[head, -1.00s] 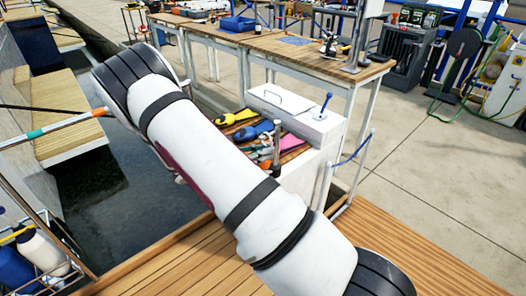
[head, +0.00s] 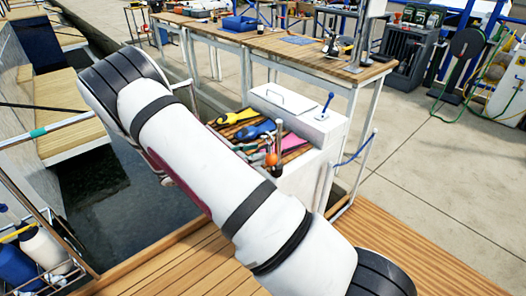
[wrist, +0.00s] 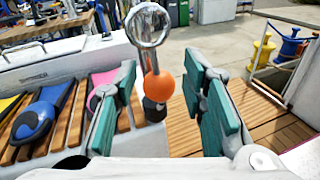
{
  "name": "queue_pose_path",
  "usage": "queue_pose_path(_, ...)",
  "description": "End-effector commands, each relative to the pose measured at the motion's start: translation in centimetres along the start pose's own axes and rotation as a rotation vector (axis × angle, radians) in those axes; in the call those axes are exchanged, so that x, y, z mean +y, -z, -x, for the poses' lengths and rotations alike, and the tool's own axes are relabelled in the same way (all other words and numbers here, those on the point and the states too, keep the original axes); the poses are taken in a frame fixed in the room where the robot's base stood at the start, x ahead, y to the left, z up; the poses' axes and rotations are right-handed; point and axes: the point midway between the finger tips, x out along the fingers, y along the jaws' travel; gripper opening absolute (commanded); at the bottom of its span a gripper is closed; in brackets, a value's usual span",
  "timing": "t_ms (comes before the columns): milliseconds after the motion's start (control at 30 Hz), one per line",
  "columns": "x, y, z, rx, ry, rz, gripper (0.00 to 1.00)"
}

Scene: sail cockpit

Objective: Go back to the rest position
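My gripper (wrist: 163,85) shows in the wrist view with its two teal-padded fingers wide apart. An orange ball (wrist: 159,86) on a dark fitting, with a shiny metal shaft and round end (wrist: 148,25), shows in the gap beyond the fingers. I see no finger closed on it. In the head view my white arm crosses the middle, and my gripper is hidden. The orange ball (head: 271,159) shows there just past the arm, beside a dark upright handle (head: 279,135).
Slatted wood (wrist: 70,118) left of the gripper carries blue (wrist: 38,118) and pink (wrist: 103,82) items. A white box (head: 300,112) with a blue lever (head: 325,105) stands behind. Workbenches (head: 300,60) stand farther back. Bottles (head: 42,248) sit in a rack at lower left.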

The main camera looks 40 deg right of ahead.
Motion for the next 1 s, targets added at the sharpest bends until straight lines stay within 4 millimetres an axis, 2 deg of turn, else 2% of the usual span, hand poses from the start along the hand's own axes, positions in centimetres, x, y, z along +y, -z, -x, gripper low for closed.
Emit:
queue_pose_path(33,0.1,0.1,1.3,0.002,-0.005,-0.001,0.38)
queue_pose_path(200,0.1,0.0,4.6,0.001,-0.003,-0.001,0.38)
queue_pose_path(400,0.1,0.1,7.2,0.001,-0.002,-0.001,0.38)
queue_pose_path(533,0.0,0.0,7.9,0.0,-0.001,0.001,0.38)
queue_pose_path(767,-0.1,-0.4,7.9,0.011,0.008,-0.006,0.38)
queue_pose_path(867,-0.6,-1.8,7.7,0.056,0.038,-0.034,0.38)
queue_pose_path(1000,-2.3,-5.5,7.2,0.178,0.121,-0.11,0.38)
